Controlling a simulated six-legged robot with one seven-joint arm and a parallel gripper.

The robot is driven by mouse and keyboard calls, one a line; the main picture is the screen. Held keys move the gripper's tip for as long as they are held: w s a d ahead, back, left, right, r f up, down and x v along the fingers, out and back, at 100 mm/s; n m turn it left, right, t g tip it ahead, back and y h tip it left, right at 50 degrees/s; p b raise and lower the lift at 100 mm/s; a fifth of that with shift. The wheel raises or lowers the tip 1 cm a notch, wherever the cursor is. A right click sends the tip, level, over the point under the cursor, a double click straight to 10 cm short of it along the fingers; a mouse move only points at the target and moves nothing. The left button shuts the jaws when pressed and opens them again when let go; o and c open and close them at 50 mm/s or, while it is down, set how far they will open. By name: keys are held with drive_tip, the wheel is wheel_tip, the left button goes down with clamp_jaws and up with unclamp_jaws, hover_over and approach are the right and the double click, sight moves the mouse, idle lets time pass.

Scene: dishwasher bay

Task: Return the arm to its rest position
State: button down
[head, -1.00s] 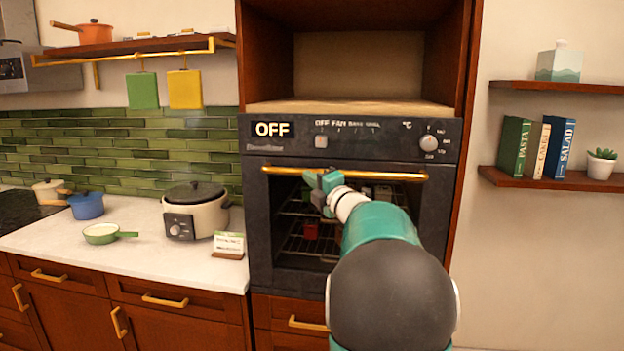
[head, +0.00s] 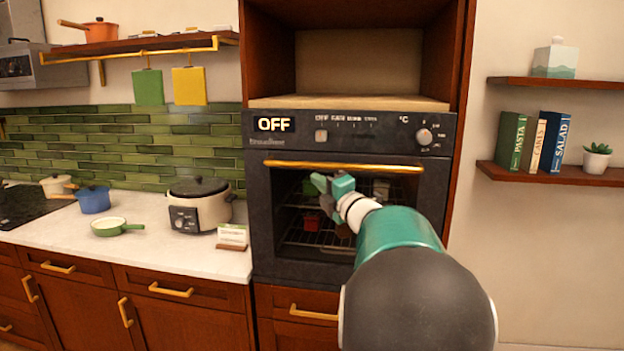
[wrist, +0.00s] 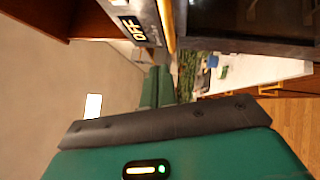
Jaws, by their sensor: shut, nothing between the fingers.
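My gripper (head: 330,190) shows in the head view at the end of my teal arm, in front of the oven's dark glass door. It is shut and holds nothing. It appears just below the oven's brass handle (head: 343,167), and I cannot tell the gap between gripper and door. The oven (head: 270,240) has a closed door and its display reads OFF.
On the left, the counter (head: 150,250) holds a slow cooker (head: 200,212), a small card (head: 232,235), a green pan (head: 115,227) and a blue pot (head: 94,200). Wall shelves on the right hold books (head: 510,140) and a plant (head: 597,157). Racks and a red item (head: 312,222) show through the oven glass.

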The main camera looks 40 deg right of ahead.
drive_tip(key=shift+d+f+v, duration=0.25)
drive_tip(key=shift+v, duration=2.45)
drive_tip(key=w+a+f+n+g+y, duration=0.1)
drive_tip(key=a+f+n+g+y, duration=0.15)
drive_tip(key=a+n, duration=0.5)
drive_tip(key=w+a+f+n+g+y, duration=0.15)
drive_tip(key=a+n+y, duration=0.3)
drive_tip(key=a, duration=0.55)
drive_tip(key=s+a+f+n+g+y, duration=0.1)
drive_tip(key=s+a+f+n+g, duration=0.2)
drive_tip(key=a+n, duration=0.4)
drive_tip(key=s+a+f+n+g+y, duration=0.1)
drive_tip(key=s+a+f+n+g, duration=0.15)
drive_tip(key=a+n, duration=0.45)
drive_tip(key=s+a+f+n+g+h, duration=0.2)
drive_tip(key=s+n, duration=0.5)
drive_tip(key=n, duration=0.6)
drive_tip(key=s+a+f+n+g+h, duration=0.3)
drive_tip(key=s+f+n, duration=0.4)
drive_tip(key=n, duration=0.6)
drive_tip(key=shift+s+a+n+h, duration=0.35)
drive_tip(key=shift+a+h, duration=0.45)
drive_tip(key=shift+h, duration=0.3)
